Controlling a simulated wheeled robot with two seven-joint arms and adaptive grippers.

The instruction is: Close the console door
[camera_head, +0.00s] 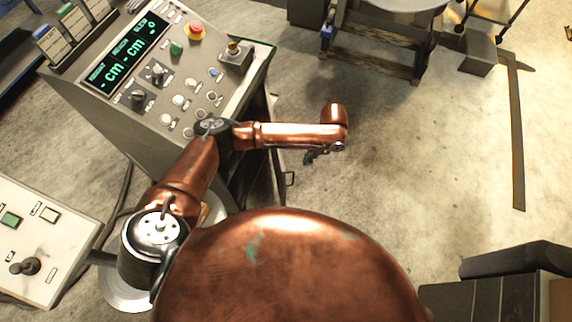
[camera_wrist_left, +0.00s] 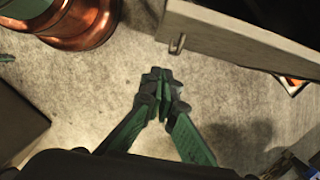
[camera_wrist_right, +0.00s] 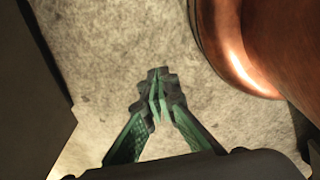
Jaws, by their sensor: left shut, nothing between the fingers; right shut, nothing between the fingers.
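The console (camera_head: 150,75) stands at the upper left in the head view. Its dark door (camera_head: 276,170) shows below the console top, partly behind my left arm, and seems to stand out from the cabinet; a small handle (camera_head: 290,179) is on it. My left gripper (camera_head: 311,157) is shut and empty, just right of the door. In the left wrist view the door (camera_wrist_left: 240,42) crosses the upper right, with its handle (camera_wrist_left: 177,44) just above my shut fingertips (camera_wrist_left: 163,85), apart from them. My right gripper (camera_wrist_right: 159,88) is shut and empty over bare floor.
A control desk (camera_head: 45,235) with a joystick stands at the lower left. Dark boxes (camera_head: 500,295) are at the lower right. A wooden-framed stand (camera_head: 375,55) is at the top. The concrete floor right of the console is clear.

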